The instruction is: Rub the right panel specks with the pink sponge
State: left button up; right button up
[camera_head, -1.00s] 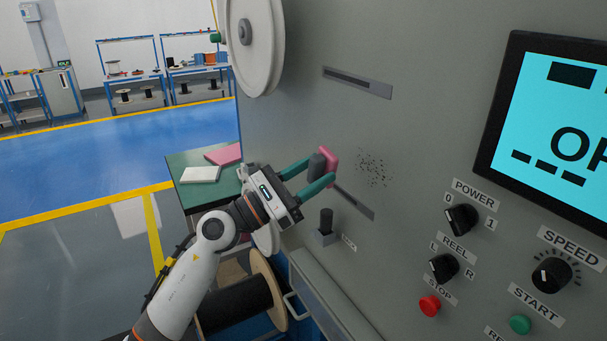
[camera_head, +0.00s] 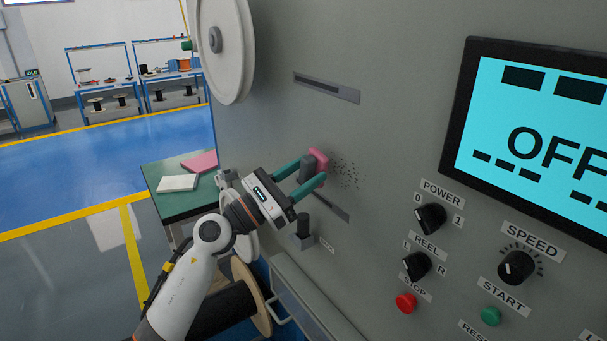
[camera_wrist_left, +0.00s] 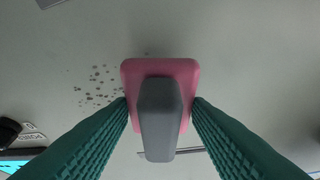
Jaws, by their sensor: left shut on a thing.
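The pink sponge (camera_head: 319,161) has a dark grey handle (camera_head: 306,168), and my left gripper (camera_head: 304,178) is shut on that handle. The sponge is at the grey machine panel, by the left edge of the dark specks (camera_head: 345,172). In the left wrist view the pink sponge (camera_wrist_left: 187,71) lies flat toward the panel behind the grey handle (camera_wrist_left: 160,115), with the green fingers on both sides. Specks (camera_wrist_left: 97,88) show to its left there. Whether the sponge touches the panel I cannot tell. My right gripper is not in view.
Slots (camera_head: 326,88) lie above and below the specks. A black lever (camera_head: 303,228) sticks out below the gripper. Knobs (camera_head: 430,217), buttons (camera_head: 405,303) and a screen (camera_head: 540,130) are to the right. A green table (camera_head: 160,207) and a white reel (camera_head: 222,50) are at left.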

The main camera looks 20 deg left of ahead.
pick_arm(q)
jog(key=shift+w+d, duration=0.2)
jog(key=shift+w, duration=0.1)
jog(key=shift+w+d, duration=0.4)
jog(key=shift+w, duration=0.1)
dwell(0.4)
